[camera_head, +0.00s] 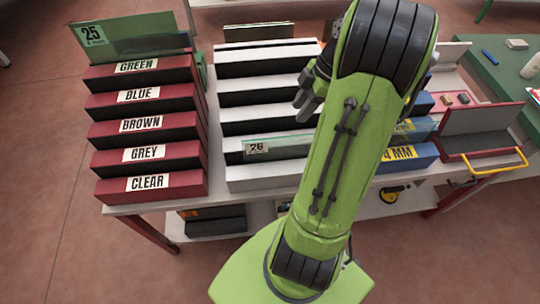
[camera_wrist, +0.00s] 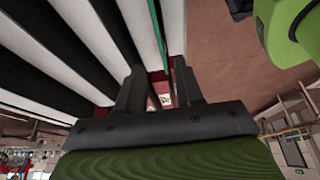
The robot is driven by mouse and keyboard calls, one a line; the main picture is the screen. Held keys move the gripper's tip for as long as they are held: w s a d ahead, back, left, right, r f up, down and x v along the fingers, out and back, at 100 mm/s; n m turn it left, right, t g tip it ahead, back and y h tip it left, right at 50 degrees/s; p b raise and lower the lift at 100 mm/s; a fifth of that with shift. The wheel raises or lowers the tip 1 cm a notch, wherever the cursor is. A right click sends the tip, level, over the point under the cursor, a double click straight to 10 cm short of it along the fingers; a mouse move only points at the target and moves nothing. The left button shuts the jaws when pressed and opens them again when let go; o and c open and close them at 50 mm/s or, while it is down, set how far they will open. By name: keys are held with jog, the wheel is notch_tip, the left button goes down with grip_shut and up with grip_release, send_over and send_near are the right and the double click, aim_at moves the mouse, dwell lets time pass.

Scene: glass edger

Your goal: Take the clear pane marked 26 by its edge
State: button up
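The clear pane marked 26 (camera_head: 285,146) stands in the front slot of the white stepped rack (camera_head: 240,184), its label at the left end. Its right part is hidden behind my arm. My gripper (camera_head: 308,95) is above the rack, behind and above the pane and apart from it, partly hidden by my arm. In the wrist view my gripper (camera_wrist: 159,68) has its two fingers spread with nothing between them. A thin green edge (camera_wrist: 157,28) runs beyond the fingertips beside the white and black rack strips; I cannot tell which pane it is.
A dark red rack (camera_head: 150,189) labelled GREEN, BLUE, BROWN, GREY and CLEAR stands left, with a pane marked 25 (camera_head: 140,36) at its back. Blue boxes (camera_head: 408,157) and a red-and-grey tray (camera_head: 480,130) are right. A green table (camera_head: 505,75) is far right.

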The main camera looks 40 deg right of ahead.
aim_at(282, 137)
jog(key=b+x, duration=0.4)
jog(key=x, duration=1)
jog(key=shift+d+f, duration=0.15)
grip_shut()
dwell(0.6)
